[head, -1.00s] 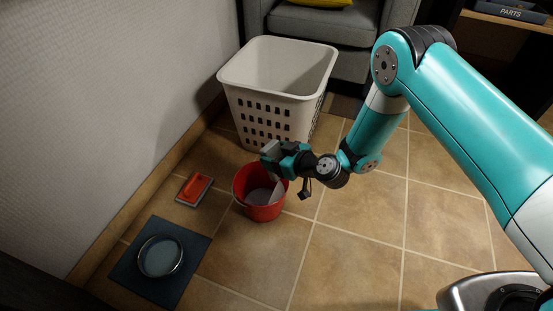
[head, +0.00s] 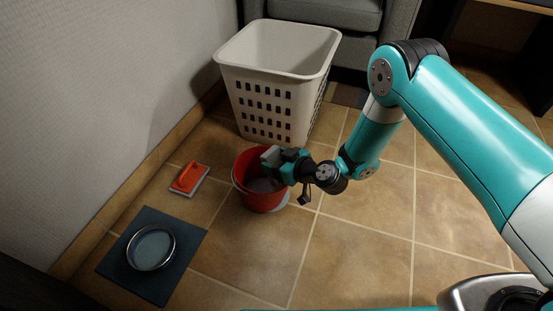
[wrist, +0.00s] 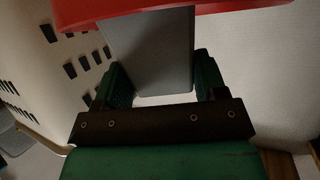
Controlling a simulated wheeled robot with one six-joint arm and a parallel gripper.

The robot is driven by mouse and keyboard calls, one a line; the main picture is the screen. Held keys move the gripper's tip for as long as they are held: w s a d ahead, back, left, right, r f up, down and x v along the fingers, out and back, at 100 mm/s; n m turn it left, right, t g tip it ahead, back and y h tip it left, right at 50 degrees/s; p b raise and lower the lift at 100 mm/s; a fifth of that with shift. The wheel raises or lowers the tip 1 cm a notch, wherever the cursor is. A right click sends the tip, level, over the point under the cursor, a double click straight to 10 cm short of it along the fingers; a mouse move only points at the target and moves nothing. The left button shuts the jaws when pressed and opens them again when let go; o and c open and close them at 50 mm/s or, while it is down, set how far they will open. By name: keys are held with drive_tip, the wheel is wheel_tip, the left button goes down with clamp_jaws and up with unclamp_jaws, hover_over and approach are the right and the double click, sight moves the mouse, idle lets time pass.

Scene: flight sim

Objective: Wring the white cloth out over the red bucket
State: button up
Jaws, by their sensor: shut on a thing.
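The red bucket (head: 262,198) stands upright on the tiled floor. My gripper (head: 271,157) is at the bucket's right rim in the head view. The bucket's inside is partly hidden by my gripper. A pale patch (head: 283,204) shows beside the bucket's base; I cannot tell what it is.
A tall white laundry basket (head: 277,105) stands close behind the bucket. A round dish (head: 151,248) sits on a dark mat (head: 187,262) at front left. The floor at right is clear beneath my arm.

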drive_tip(key=shift+f, duration=0.4)
drive_tip(key=shift+d+f+b, duration=0.1)
drive_tip(key=shift+f+b, duration=0.55)
drive_tip(key=shift+f, duration=0.25)
idle(3.0)
drive_tip(key=shift+r, duration=0.1)
wheel_tip(320, 180, up, 12)
drive_tip(key=p, duration=0.9)
drive_tip(key=shift+p, duration=0.4)
drive_tip(key=shift+r, duration=0.1)
idle(0.3)
